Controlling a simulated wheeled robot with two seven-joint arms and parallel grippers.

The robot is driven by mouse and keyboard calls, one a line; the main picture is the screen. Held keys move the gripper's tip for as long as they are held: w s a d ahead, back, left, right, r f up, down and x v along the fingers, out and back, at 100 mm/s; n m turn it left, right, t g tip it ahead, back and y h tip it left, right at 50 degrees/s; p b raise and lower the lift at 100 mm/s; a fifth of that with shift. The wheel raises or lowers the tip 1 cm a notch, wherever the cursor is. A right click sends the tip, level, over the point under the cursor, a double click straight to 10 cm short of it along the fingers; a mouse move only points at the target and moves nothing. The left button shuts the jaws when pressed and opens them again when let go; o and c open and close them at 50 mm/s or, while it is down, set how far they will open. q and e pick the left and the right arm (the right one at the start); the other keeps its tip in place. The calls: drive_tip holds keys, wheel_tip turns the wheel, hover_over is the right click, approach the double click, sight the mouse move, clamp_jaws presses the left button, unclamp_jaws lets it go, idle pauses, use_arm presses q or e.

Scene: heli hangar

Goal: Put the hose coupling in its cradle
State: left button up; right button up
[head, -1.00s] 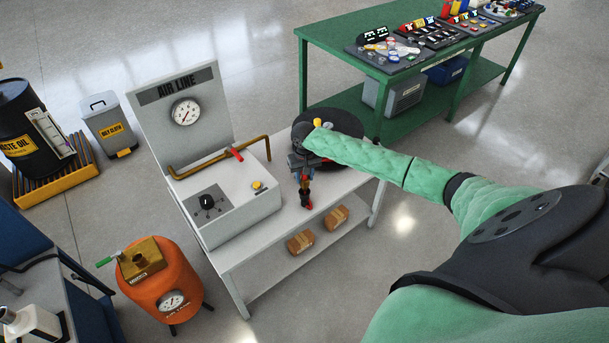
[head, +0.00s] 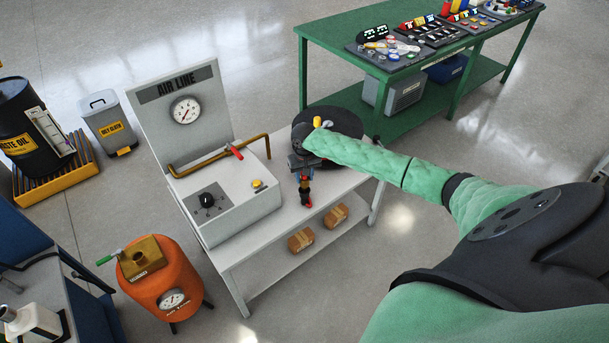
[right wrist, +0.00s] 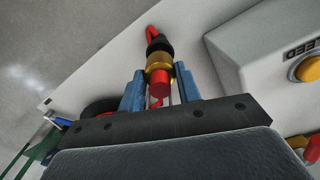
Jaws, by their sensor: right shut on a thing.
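My right gripper (head: 303,173) is at the right end of the white air-line bench and is shut on the hose coupling (head: 305,187). In the right wrist view the coupling (right wrist: 159,67) shows a brass band, a black part and a red end between the blue fingers (right wrist: 160,92). A red curved piece (right wrist: 152,33) shows just beyond its black part, against the white bench top. I cannot tell whether that piece is the cradle, or whether the coupling touches it. My left gripper is not in view.
The white bench (head: 335,187) carries a control box (head: 240,210) with a brass pipe (head: 190,165) and red lever. A round black thing (head: 345,118) lies behind my gripper, partly hidden by my arm. An orange tank (head: 160,285) stands at the left; a green table (head: 320,40) is behind.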

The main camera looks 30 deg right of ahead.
drive_tip(key=shift+f, duration=1.45)
drive_tip(key=o, duration=1.6)
